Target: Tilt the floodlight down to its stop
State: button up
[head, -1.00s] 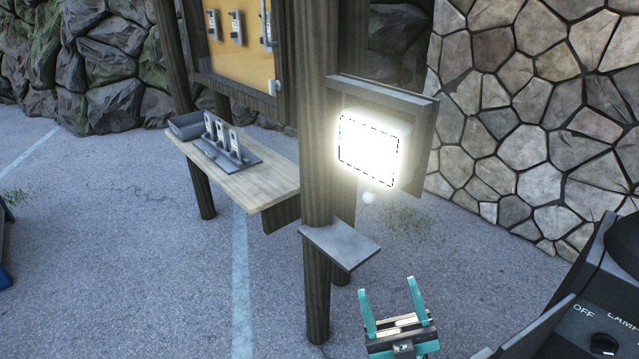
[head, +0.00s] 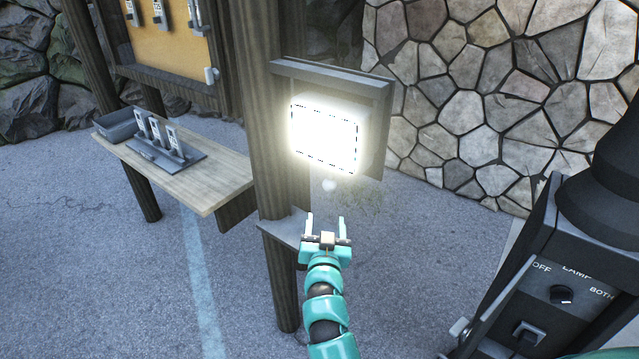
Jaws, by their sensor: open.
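The floodlight (head: 325,136) is lit and glows bright white, in a grey frame (head: 374,130) on a dark wooden post. Glare hides most of its detail and its exact tilt. A small pale round knob (head: 329,185) shows just below its lower edge. My gripper (head: 325,222) is open and empty, its two fingers pointing up and away from me. In the picture it is below the floodlight and the knob, apart from both, in front of a small grey shelf on the post.
The small grey shelf (head: 283,228) juts from the post (head: 262,130) close to my gripper. A wooden bench (head: 215,178) with a grey tray (head: 115,123) stands at left. A dark control box (head: 560,270) marked OFF, LAMP and BOTH is at right. A stone wall stands behind.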

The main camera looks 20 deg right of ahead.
aim_at(329, 188)
jog(key=shift+m, duration=0.4)
jog(key=p+x, duration=0.1)
jog(key=x, duration=0.4)
jog(key=p+x, duration=0.2)
jog(key=x, duration=0.3)
jog(key=d+f+p+x, duration=0.1)
jog(key=p+x, duration=0.1)
jog(key=x, duration=0.4)
jog(key=shift+s+f, duration=0.1)
jog(key=shift+f, duration=0.05)
jog(key=shift+w+d+f+p, duration=0.2)
jog(key=shift+w+p, duration=0.15)
jog(key=shift+w, duration=0.3)
jog(key=shift+c, duration=0.2)
grip_shut()
